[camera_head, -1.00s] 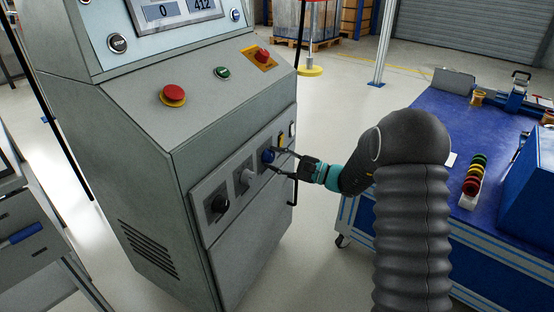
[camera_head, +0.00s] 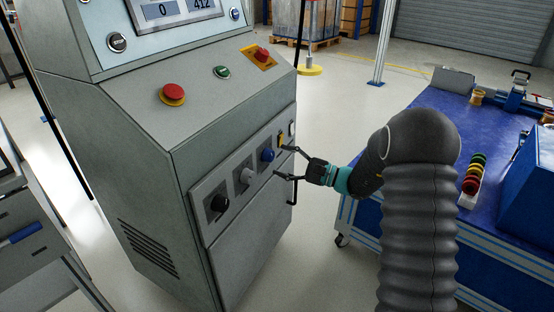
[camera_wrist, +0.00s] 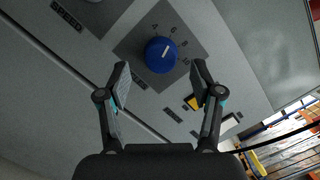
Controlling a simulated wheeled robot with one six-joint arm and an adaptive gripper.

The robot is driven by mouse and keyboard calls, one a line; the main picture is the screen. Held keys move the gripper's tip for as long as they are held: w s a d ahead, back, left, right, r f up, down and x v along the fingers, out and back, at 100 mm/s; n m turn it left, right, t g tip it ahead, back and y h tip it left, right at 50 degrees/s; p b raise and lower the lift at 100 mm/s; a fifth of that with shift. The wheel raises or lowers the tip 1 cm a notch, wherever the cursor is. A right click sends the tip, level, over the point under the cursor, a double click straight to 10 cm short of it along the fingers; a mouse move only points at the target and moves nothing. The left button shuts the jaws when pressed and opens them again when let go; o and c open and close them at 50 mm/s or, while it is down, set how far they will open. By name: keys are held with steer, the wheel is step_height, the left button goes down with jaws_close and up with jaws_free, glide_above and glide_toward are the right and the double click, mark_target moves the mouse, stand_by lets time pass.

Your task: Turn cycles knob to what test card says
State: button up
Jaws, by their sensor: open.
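A blue round knob (camera_head: 267,155) with a white pointer line sits on the front control strip of the grey machine. In the wrist view the blue knob (camera_wrist: 160,55) is ringed by numbers; its pointer leans up and slightly right, near the 6. A grey knob (camera_head: 246,176) and a black knob (camera_head: 219,203) sit along the same strip. I cannot make out a readable test card.
A yellow switch (camera_head: 281,139) is close to the upper finger. Red stop button (camera_head: 173,93) and green button (camera_head: 222,72) are on the sloped panel. A blue workbench (camera_head: 430,110) stands right of my arm. Open floor lies between machine and bench.

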steer(key=v, duration=0.9)
steer(key=shift+d, duration=0.1)
steer(key=s+f+g+h, duration=0.35)
steer(key=s+f, duration=0.25)
steer(key=f, duration=0.2)
steer(key=s+n+g+h, duration=0.3)
steer(key=s+g+h, duration=0.15)
steer(key=s, duration=0.55)
steer(key=s+d+r+n+t+h, duration=0.3)
steer(key=s+d+r+n+h, duration=0.1)
steer(key=s+r, duration=0.4)
steer(key=s+d+r+n+t+h, duration=0.3)
steer(key=s+r+h, duration=0.3)
steer(key=s+r, duration=0.2)
steer(key=shift+s+d+n+t, duration=0.4)
steer(key=shift+s+n+t, duration=0.35)
steer(key=shift+s, duration=0.35)
